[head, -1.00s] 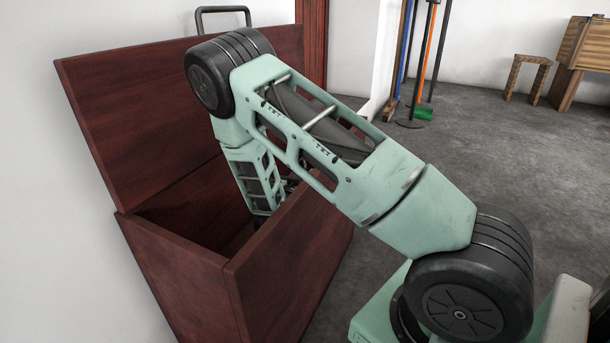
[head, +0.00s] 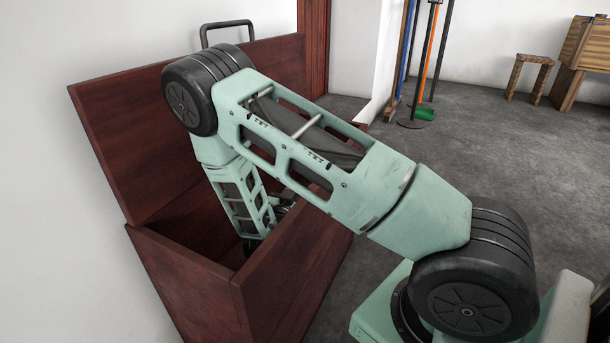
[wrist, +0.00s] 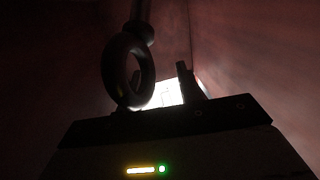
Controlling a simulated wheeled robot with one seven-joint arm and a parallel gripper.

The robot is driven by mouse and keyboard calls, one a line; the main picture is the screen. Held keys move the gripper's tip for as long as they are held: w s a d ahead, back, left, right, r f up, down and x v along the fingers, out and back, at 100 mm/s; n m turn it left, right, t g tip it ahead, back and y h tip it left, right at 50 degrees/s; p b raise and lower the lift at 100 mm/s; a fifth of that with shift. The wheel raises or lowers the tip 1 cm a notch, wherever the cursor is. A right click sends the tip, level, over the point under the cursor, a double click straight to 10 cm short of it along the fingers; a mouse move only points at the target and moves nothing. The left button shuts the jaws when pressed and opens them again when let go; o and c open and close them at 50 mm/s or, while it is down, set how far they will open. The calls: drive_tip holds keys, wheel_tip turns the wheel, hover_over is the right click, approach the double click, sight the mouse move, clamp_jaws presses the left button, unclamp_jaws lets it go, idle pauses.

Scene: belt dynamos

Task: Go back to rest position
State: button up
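My gripper (wrist: 160,88) is down inside a dark red wooden box (head: 190,275) with its lid (head: 185,125) raised. In the head view the box's front wall and my forearm hide the fingertips. In the wrist view the fingers stand apart with a bright white patch (wrist: 166,93) between them; I cannot tell what the patch is. A dark ring on a rod (wrist: 130,70) hangs in front of the left finger, close to it; I cannot tell whether they touch. No held thing shows clearly.
The box stands against the white wall at left, its walls close around my forearm. A dark handle-like frame (head: 227,27) rises behind the lid. Poles with a green-based broom (head: 424,113) and a wooden stool (head: 530,75) stand at the back.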

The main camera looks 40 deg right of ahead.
drive_tip(key=p+v, duration=0.2)
drive_tip(key=v, duration=0.4)
drive_tip(key=shift+r, duration=0.1)
